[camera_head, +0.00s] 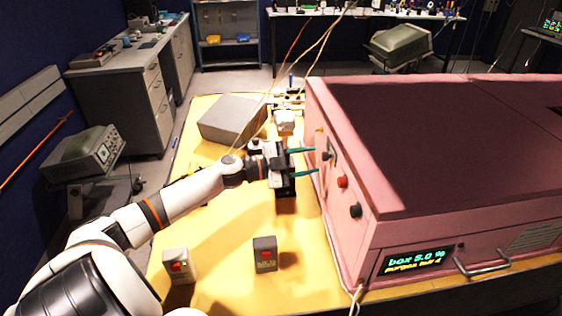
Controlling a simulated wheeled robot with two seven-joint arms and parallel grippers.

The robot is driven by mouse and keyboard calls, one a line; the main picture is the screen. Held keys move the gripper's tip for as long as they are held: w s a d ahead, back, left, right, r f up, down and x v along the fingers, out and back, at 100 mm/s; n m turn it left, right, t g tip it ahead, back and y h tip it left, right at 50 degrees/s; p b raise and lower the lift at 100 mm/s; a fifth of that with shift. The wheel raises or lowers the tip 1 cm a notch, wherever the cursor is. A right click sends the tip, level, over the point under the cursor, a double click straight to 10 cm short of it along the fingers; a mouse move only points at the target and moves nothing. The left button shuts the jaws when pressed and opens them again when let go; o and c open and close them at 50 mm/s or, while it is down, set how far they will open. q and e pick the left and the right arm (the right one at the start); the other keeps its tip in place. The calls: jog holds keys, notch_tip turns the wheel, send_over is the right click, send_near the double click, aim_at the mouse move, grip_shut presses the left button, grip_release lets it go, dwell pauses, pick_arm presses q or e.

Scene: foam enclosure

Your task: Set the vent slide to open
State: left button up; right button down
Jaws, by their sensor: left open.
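The pink box (365,235) stands on the yellow table, its left side panel facing my arm. On that panel, a small plate with a dark knob (326,156) looks like the vent slide; its setting is too small to tell. My left gripper (316,160) comes in from the left with its two teal fingers apart, pointing at the panel close to this knob. Nothing shows between the fingers, and I cannot tell whether they touch the panel. My right gripper is not in view.
A red button (342,181) and a black knob (355,210) sit nearer on the same panel. Two small switch boxes, one light (179,265) and one dark (265,254), stand at the table's front. A grey box (232,118) lies behind my arm. Thin cables hang above.

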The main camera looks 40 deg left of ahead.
pick_arm(q)
jog(key=b+v, duration=0.1)
jog(key=v, duration=0.8)
jog(key=shift+s+b, duration=0.35)
jog(key=shift+r, duration=0.15)
